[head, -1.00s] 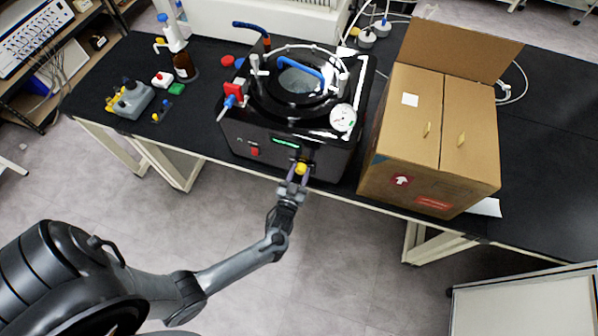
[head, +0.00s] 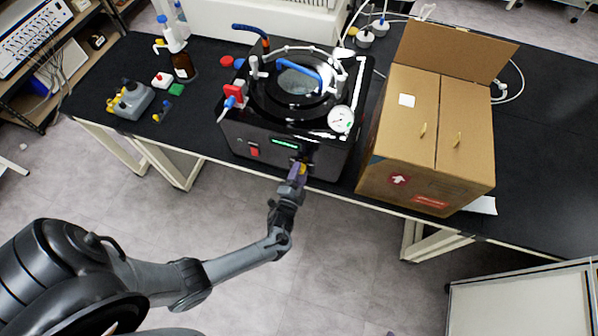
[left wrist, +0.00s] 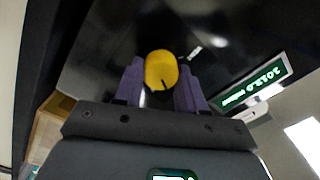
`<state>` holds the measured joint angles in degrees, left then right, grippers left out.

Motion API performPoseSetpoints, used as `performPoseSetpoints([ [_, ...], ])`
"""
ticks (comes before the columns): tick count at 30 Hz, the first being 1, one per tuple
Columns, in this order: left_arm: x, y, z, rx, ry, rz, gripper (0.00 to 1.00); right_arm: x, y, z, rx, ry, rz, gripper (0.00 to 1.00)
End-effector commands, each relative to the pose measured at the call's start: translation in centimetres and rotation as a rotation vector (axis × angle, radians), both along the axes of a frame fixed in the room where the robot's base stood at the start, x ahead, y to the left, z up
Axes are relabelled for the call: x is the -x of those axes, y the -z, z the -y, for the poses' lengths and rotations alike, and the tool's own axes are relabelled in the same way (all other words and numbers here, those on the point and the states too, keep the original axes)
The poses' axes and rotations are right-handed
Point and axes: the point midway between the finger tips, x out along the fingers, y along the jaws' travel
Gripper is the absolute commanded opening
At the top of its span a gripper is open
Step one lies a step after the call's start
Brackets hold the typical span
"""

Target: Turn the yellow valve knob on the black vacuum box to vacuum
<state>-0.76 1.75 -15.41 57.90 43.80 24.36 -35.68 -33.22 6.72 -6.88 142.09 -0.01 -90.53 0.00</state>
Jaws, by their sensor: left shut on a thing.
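The black vacuum box (head: 240,138) stands at the front of the black bench, with a green display (head: 284,143) and a red switch (head: 254,152) on its front panel. The yellow valve knob (left wrist: 161,70) is on that panel; in the head view it is mostly hidden by my gripper. My left gripper (head: 300,170) is at the panel, shut on the knob. In the left wrist view its two purple fingers (left wrist: 160,88) sit on either side of the knob. A dark mark shows on the knob's face. My right gripper is not in view.
A cardboard box (head: 425,140) stands close to the right of the vacuum box. A brown bottle (head: 183,66) and a grey container (head: 132,100) are on the bench at left. The floor in front of the bench is clear around my left arm.

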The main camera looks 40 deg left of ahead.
Motion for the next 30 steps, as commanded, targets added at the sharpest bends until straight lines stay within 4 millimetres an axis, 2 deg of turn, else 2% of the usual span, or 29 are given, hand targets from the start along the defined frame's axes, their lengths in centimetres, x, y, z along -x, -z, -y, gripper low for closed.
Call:
performPoseSetpoints([
  [15,-0.05,0.03,0.07,-0.406,0.000,-0.177,0.09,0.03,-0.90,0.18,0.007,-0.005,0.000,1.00],
  [30,-0.04,0.13,0.07,-0.562,-0.001,-0.245,0.09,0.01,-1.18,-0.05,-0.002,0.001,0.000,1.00],
])
